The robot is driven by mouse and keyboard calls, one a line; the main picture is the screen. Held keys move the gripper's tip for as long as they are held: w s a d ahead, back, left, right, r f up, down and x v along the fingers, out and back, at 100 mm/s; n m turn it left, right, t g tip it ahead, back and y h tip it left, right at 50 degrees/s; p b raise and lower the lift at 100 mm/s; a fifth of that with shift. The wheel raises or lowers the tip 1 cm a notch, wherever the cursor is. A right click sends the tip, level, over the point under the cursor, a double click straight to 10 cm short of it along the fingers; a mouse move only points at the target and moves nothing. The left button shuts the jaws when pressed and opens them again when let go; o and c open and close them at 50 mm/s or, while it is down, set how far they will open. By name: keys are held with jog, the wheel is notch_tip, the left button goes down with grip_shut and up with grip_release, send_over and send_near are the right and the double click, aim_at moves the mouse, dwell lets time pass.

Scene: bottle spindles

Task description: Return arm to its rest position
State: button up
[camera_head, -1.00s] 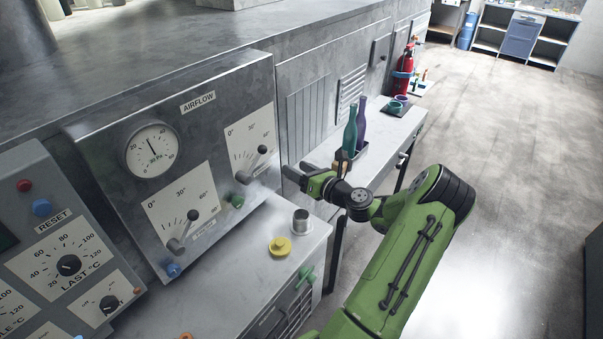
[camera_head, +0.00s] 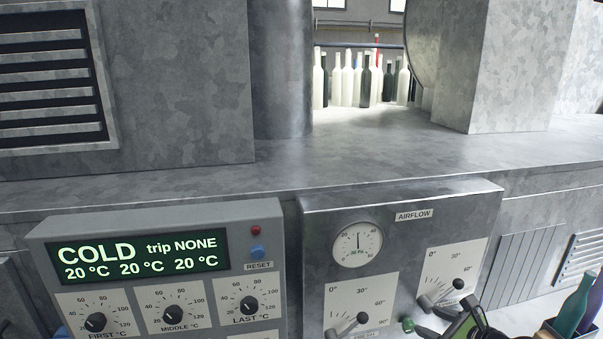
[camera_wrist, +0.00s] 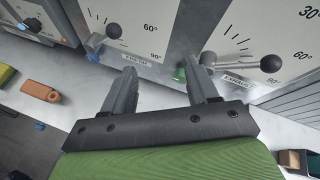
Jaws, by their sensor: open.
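My gripper (camera_wrist: 163,90) is open, with two grey fingers spread apart and nothing between them. In the wrist view it is in front of the airflow panel, between the left lever (camera_wrist: 97,41) and the exhaust lever (camera_wrist: 268,64). A green knob (camera_wrist: 180,72) shows just beside its right finger; whether they touch I cannot tell.
A control box (camera_head: 150,222) reads COLD, trip NONE, with several dials. Pale and dark bottles (camera_head: 362,82) stand in the lit opening behind. A teal bottle (camera_head: 577,303) stands at the right edge. Orange (camera_wrist: 40,92) and yellow pieces lie left of my gripper.

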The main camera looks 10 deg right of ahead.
jog(key=s+a+r+n+g, duration=0.15)
jog(key=a+n+g, duration=0.35)
jog(key=a+n, duration=0.6)
jog(key=s+a+r+n+g+h+b, duration=0.1)
jog(key=s+a+r+n, duration=0.2)
jog(key=s+a+n, duration=0.2)
jog(key=s+a+r+n+g+h, duration=0.1)
jog(key=s+a+r+n+h, duration=0.15)
jog(key=s+a+n, duration=0.3)
jog(key=s+a+r+n, duration=0.2)
jog(key=s+n, duration=0.5)
jog(key=s, duration=0.4)
jog(key=shift+r, duration=0.2)
jog(key=shift+n, duration=0.25)
dwell(1.7)
